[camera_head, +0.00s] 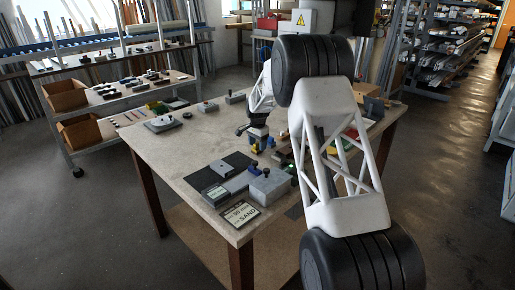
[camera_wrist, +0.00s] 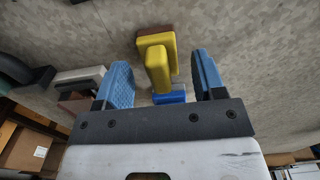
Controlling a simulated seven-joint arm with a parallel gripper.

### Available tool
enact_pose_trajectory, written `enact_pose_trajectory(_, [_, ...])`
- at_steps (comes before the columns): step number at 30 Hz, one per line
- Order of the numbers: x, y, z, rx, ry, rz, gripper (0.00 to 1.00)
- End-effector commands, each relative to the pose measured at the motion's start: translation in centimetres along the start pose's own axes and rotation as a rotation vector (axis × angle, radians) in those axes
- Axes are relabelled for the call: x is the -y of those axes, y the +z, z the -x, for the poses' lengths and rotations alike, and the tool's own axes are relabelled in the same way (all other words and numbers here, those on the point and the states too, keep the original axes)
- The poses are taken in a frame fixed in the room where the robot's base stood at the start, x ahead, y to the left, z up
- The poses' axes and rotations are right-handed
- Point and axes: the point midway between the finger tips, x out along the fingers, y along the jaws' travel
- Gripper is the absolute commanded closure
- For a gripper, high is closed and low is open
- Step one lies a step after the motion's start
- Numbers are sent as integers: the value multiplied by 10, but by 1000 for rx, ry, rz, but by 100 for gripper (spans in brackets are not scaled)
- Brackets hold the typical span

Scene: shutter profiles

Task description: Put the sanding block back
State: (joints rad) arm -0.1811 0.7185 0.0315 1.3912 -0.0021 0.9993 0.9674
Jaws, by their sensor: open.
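A yellow block with a brown layer along one edge (camera_wrist: 157,62), which looks like the sanding block, lies on the grey tabletop in the wrist view. A small blue piece (camera_wrist: 168,97) shows at its near end; I cannot tell whether they are joined. My gripper (camera_wrist: 160,72) is open, with blue-padded fingers on either side of the yellow block and a gap to each. In the head view my gripper (camera_head: 257,143) is low over the middle of the table, where yellow and blue patches are too small to separate. A card reading SAND (camera_head: 241,213) lies at the table's near corner.
A dark mat (camera_head: 226,174) and a grey box-like fixture (camera_head: 269,187) are near the card. A grey block-like object (camera_wrist: 78,80) lies left of my fingers in the wrist view. A shelved cart (camera_head: 118,92) stands at left. The table's left part is mostly clear.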

Motion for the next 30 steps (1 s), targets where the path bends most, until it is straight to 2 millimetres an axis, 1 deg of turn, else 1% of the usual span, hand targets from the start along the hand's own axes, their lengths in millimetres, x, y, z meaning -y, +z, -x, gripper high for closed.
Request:
enact_pose_trajectory(1, [0,0,9,-2,-2,0,37])
enact_pose_trajectory(12, [0,0,67,-1,-1,0,37])
enact_pose_trajectory(18, [0,0,89,0,0,0,37])
enact_pose_trajectory(23, [0,0,97,0,0,0,37])
enact_pose_trajectory(30, [0,0,98,0,0,0,37])
